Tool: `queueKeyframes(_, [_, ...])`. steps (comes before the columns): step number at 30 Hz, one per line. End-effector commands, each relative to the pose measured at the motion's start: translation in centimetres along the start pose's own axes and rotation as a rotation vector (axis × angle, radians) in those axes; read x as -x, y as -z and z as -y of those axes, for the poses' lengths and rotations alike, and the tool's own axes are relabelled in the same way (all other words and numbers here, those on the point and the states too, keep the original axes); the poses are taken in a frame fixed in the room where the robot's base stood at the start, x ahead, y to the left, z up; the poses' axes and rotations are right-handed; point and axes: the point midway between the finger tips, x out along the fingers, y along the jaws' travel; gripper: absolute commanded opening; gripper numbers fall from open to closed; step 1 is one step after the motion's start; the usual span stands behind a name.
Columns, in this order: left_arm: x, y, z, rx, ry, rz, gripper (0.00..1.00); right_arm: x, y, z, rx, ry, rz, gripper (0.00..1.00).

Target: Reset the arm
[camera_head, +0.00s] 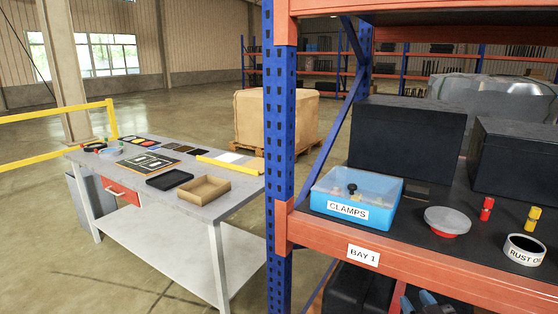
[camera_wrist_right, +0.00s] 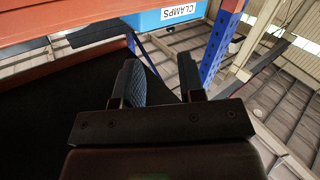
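My right gripper (camera_head: 419,300) shows at the bottom edge of the head view, below the front beam of the shelf. In the right wrist view its two dark fingers (camera_wrist_right: 160,84) stand apart with nothing between them, so it is open and empty. The orange shelf beam (camera_head: 430,262) is above it in the head view. The blue CLAMPS box (camera_head: 379,214) sits on the shelf near the blue post, and it also shows upside down at the top of the wrist view (camera_wrist_right: 168,18). My left gripper is not in view.
The blue upright post (camera_head: 280,110) stands left of the shelf. On the shelf are black cases (camera_head: 407,140), a lidded red container (camera_head: 449,220), red (camera_head: 487,208) and yellow (camera_head: 533,218) items and a RUST tin (camera_head: 524,250).

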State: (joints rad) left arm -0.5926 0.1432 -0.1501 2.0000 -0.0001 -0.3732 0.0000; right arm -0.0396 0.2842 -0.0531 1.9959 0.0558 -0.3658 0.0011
Motion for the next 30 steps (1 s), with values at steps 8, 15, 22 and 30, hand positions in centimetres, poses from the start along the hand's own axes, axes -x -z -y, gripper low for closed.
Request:
queueKeyframes(8, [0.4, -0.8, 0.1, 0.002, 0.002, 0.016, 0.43, 10.4, -12.7, 5.3, -0.062, 0.018, 0.286, 0.37])
queueKeyframes(15, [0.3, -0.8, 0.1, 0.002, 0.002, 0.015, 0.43, 19.1, -19.1, 8.1, -0.136, 0.013, 0.472, 0.37])
queueKeyframes(22, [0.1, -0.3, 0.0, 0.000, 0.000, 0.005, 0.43, 22.5, -21.1, 8.3, -0.149, 0.001, 0.540, 0.37])
queueKeyframes(30, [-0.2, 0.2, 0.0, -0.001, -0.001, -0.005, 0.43, 22.6, -21.1, 8.3, -0.149, 0.001, 0.542, 0.37])
